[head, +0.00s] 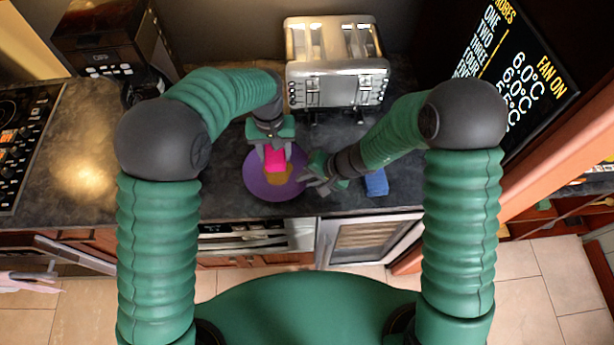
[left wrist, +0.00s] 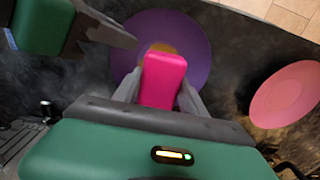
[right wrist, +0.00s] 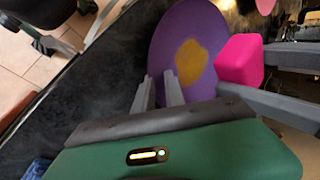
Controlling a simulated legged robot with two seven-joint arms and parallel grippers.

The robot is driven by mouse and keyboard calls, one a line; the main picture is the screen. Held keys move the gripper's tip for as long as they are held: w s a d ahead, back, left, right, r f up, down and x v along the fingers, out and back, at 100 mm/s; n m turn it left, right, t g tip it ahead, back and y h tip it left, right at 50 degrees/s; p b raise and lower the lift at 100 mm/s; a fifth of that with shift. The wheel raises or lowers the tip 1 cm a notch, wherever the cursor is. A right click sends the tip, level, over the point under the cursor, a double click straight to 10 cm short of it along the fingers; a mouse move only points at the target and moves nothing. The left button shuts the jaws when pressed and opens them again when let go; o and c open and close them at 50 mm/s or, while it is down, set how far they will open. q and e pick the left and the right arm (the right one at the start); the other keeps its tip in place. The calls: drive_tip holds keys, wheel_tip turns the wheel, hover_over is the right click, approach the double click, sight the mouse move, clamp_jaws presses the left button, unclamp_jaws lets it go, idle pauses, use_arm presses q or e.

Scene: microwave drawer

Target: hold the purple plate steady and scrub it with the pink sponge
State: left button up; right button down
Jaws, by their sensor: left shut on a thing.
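The purple plate (head: 255,186) is on the dark counter, with a yellow-brown patch (right wrist: 191,62) near its middle. My left gripper (head: 275,156) is shut on the pink sponge (left wrist: 163,80), above the plate beside or over the patch; whether the sponge touches the plate is unclear. The plate also shows in the left wrist view (left wrist: 199,40).
A silver toaster (head: 336,70) stands behind the plate. A blue block (head: 377,183) lies on the counter to the right. A pink round dish (left wrist: 285,95) shows in the left wrist view. A coffee machine (head: 100,40) and stove (head: 20,130) are at the left.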

sight(272, 187)
use_arm(q)
drive_tip(key=shift+a, duration=0.1)
idle(0.4)
drive_tip(key=shift+f, duration=2.85)
drive_tip(key=shift+f, duration=0.6)
